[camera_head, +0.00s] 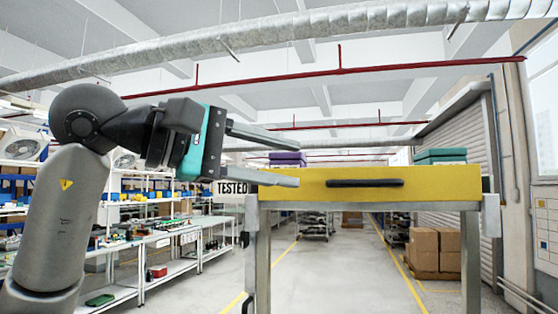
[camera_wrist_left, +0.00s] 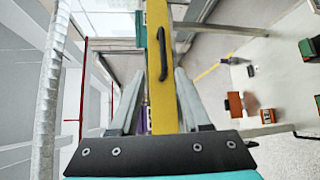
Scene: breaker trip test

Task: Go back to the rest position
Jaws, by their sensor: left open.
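My left gripper (camera_head: 306,163) comes in from the left in the head view, with its two fingers apart and nothing between them that I can make out as held. Its fingers point right, toward the left end of a yellow panel (camera_head: 300,190) with a black bar handle (camera_head: 365,183). In the left wrist view the gripper (camera_wrist_left: 159,75) is open, and the yellow panel (camera_wrist_left: 158,95) with its handle (camera_wrist_left: 163,52) appears between the fingers. Whether the lower finger touches the panel I cannot tell. My right gripper is in neither view.
The panel is the front of a metal-legged bench (camera_head: 471,250). A purple item (camera_head: 287,158) and a teal case (camera_head: 440,156) show above it. A "TESTED" sign (camera_head: 232,188) is at its left end. White shelving (camera_head: 175,265) stands left; cardboard boxes (camera_head: 424,245) stand right behind.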

